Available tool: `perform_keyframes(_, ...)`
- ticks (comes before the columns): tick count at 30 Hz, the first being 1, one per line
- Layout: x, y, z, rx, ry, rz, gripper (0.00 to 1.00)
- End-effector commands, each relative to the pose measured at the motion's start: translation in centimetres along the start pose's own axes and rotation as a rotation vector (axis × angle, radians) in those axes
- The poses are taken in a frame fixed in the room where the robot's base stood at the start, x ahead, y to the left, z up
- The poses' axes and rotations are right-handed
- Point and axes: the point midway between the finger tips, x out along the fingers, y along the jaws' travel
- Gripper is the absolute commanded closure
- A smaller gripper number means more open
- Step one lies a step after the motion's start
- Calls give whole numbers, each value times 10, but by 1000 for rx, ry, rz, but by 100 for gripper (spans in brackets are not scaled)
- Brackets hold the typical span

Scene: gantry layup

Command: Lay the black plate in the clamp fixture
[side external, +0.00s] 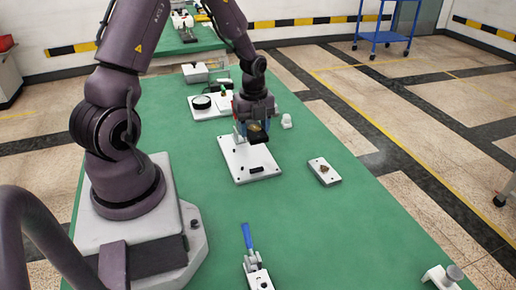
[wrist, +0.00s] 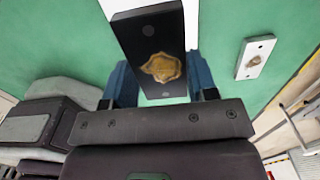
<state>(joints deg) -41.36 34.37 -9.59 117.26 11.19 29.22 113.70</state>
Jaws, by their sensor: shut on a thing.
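My gripper (side external: 252,122) is shut on the black plate (side external: 259,139), which carries a gold-brown patch on its face. In the wrist view the plate (wrist: 148,38) stands out between the blue fingers and shows a round mark near each end. The gripper holds it over a white base plate (side external: 238,171) with small black parts on it; I cannot tell the gap between them. A clamp with a blue handle (side external: 247,236) stands on a white base at the near edge of the side view. I cannot tell which of these is the clamp fixture.
A small white plate with a brown patch (side external: 331,177) lies to the right and shows in the wrist view (wrist: 251,70). A white tray with a black round part (side external: 201,102) is behind. A small white block (side external: 286,121) is nearby. The green table between is clear.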

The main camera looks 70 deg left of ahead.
Motion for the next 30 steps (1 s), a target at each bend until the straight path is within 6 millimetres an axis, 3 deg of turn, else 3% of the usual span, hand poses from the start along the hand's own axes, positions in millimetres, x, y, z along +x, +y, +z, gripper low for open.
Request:
perform_keyframes(4,25,11,10,-1,4,3,77)
perform_keyframes(18,84,10,10,-1,1,1,77)
perform_keyframes(30,90,10,10,-2,0,-1,77)
